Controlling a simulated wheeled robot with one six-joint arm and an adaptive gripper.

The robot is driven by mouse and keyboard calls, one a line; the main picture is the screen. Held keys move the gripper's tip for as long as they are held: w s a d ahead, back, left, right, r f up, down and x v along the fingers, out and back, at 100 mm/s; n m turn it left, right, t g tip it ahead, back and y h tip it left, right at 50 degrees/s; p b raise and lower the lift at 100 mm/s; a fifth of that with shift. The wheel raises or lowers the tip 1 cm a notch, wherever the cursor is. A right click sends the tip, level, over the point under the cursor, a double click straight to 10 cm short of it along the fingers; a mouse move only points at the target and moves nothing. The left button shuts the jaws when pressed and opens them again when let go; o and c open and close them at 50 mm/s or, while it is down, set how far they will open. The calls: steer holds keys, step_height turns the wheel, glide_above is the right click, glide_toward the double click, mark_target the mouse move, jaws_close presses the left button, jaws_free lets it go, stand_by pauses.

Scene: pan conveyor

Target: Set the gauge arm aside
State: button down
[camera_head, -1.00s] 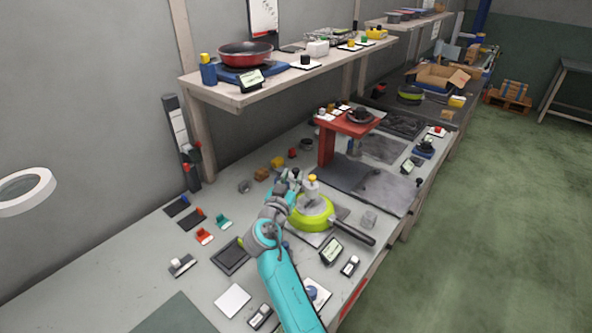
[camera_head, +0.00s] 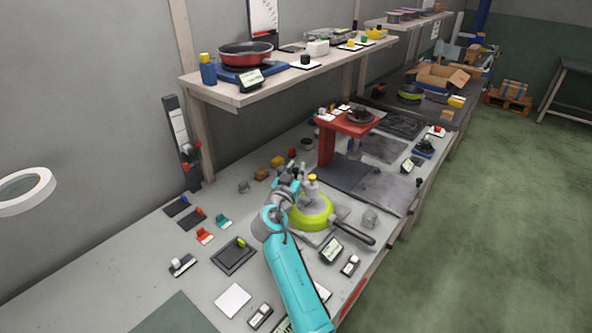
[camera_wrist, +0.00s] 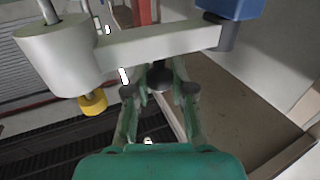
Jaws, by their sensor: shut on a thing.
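The gauge arm is a pale grey bar (camera_wrist: 160,42) across the top of the wrist view. It joins a thick grey cylinder (camera_wrist: 58,55) with a yellow tip (camera_wrist: 93,103) below it at left, and a blue block (camera_wrist: 228,8) stands at its right end. My gripper (camera_wrist: 160,90) is shut on a dark knob (camera_wrist: 160,76) below the bar. In the head view, my gripper (camera_head: 294,178) is at the back left of a lime green pan (camera_head: 312,216), beside a grey post with a yellow top (camera_head: 312,183). My wrist partly hides this contact.
A red stand (camera_head: 327,145) rises behind the pan. The pan's dark handle (camera_head: 354,233) points towards the bench's front edge. A black tray (camera_head: 233,258) and small fixtures lie at left. A shelf (camera_head: 240,98) overhangs the bench's back.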

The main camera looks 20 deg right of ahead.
steer(key=shift+w+d+n+t+y, duration=0.2)
steer(key=shift+d+n+t+y, duration=0.25)
steer(key=shift+n+y, duration=0.35)
steer(key=shift+w+d+n+t+y, duration=0.15)
steer(key=shift+n+t+y, duration=0.15)
steer(key=shift+y, duration=0.3)
steer(key=shift+w+a+n+t+y, duration=0.15)
steer(key=shift+n+y, duration=0.15)
steer(key=shift+y, duration=0.3)
steer(key=c, duration=1.3)
jaws_free()
steer(key=shift+d, duration=0.1)
steer(key=shift+o, duration=0.2)
steer(key=v, duration=1.2)
